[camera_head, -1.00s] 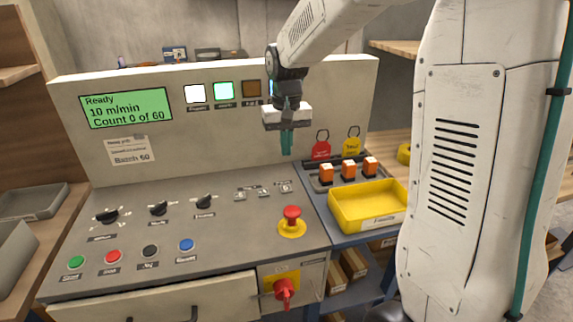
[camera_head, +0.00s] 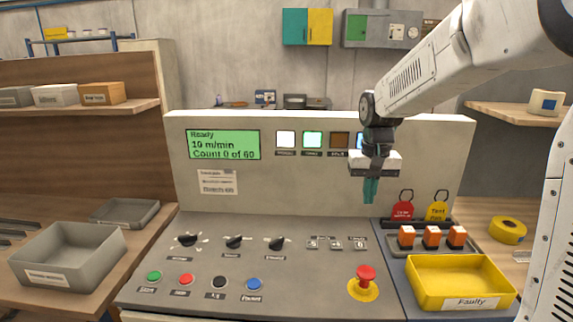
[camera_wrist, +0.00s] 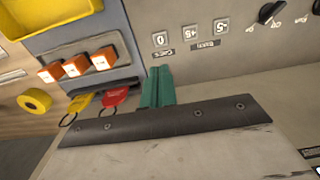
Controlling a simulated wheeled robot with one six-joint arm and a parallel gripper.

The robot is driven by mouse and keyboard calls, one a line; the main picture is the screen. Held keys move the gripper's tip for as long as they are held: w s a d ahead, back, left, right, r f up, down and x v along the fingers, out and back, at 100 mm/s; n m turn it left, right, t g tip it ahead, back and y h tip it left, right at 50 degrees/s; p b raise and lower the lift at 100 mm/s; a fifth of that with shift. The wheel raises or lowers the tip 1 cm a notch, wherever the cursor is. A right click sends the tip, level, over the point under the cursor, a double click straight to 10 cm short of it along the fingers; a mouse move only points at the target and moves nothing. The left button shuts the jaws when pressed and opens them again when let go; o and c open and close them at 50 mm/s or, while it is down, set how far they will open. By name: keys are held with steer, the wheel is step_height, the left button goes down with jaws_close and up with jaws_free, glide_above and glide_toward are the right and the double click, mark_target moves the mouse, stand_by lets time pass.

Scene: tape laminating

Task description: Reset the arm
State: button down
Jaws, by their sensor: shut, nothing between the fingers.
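My gripper (camera_head: 370,191) hangs at the end of my arm in front of the right part of the control panel (camera_head: 300,185), fingers pointing down. Its teal fingers are together and hold nothing. In the wrist view the shut fingers (camera_wrist: 158,86) point toward the panel's small keys (camera_wrist: 190,35), apart from the red tag (camera_wrist: 116,97) beside them. The green display (camera_head: 223,144) reads Ready, 10 m/min, Count 0 of 60. The red emergency knob (camera_head: 366,273) sits on its yellow base below my gripper.
Right of the panel are a yellow bin (camera_head: 460,282), several orange-and-white blocks (camera_head: 431,237), a red tag (camera_head: 402,209), a yellow tag (camera_head: 437,211) and a yellow tape roll (camera_head: 507,230). Grey bins (camera_head: 68,258) stand at left. The air around my gripper looks clear.

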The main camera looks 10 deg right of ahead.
steer(key=s+a+r+n, duration=0.1)
steer(key=s+a, duration=0.2)
steer(key=s, duration=1.1)
steer(key=s+a+r+n+t, duration=0.1)
steer(key=s+a+r+n, duration=0.1)
steer(key=s, duration=1.3)
steer(key=shift+s+a, duration=0.3)
steer(key=shift+a, duration=0.25)
